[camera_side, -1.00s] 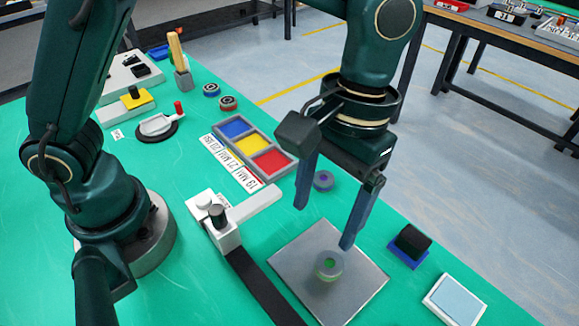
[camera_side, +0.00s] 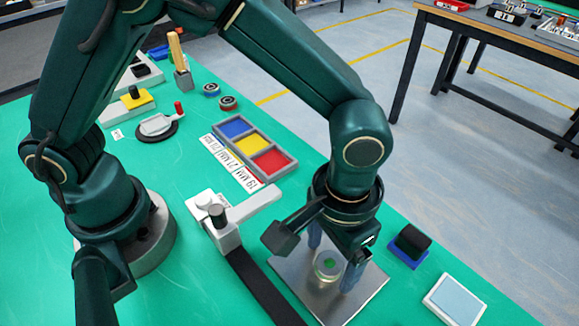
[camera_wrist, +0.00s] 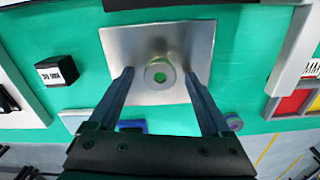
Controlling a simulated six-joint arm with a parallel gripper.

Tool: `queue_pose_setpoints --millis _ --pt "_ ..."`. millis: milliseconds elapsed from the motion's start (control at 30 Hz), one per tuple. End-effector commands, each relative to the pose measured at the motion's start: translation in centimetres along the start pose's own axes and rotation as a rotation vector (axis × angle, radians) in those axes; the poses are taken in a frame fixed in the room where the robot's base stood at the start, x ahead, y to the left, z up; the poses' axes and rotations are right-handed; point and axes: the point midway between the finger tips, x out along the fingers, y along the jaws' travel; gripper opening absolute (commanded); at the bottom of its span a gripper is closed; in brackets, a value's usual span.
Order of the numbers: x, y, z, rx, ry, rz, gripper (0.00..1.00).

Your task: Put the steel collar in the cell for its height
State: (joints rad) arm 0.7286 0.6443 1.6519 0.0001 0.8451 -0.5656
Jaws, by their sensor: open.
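The steel collar (camera_side: 321,275) is a short grey ring with a greenish tint. It lies flat on the square metal plate (camera_side: 368,291), and its hole faces up in the wrist view (camera_wrist: 170,75). My gripper (camera_side: 331,260) is open above the plate, one finger on each side of the collar. In the wrist view the fingertips (camera_wrist: 158,76) stand apart from the collar, with gaps on both sides. The tray (camera_side: 291,171) has a blue cell (camera_side: 235,127), a yellow cell (camera_side: 253,145) and a red cell (camera_side: 270,161), with number labels (camera_side: 231,163) along its side.
A grey gauge-like stand (camera_side: 226,235) with a white arm is left of the plate, beside a dark strip (camera_side: 262,288). A black-topped blue block (camera_side: 409,243) and a pale pad (camera_side: 455,300) lie to the right.

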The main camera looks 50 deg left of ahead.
Motion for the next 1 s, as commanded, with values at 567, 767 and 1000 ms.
queue_pose_setpoints --millis 567,767,1000 --pt "0.3 0.0 0.0 0.0 0.0 0.0 0.0" --pt "0.2 0.0 0.0 0.0 0.0 0.001 0.0" --pt "-1.4 0.1 -0.1 0.0 0.004 0.003 0.0"
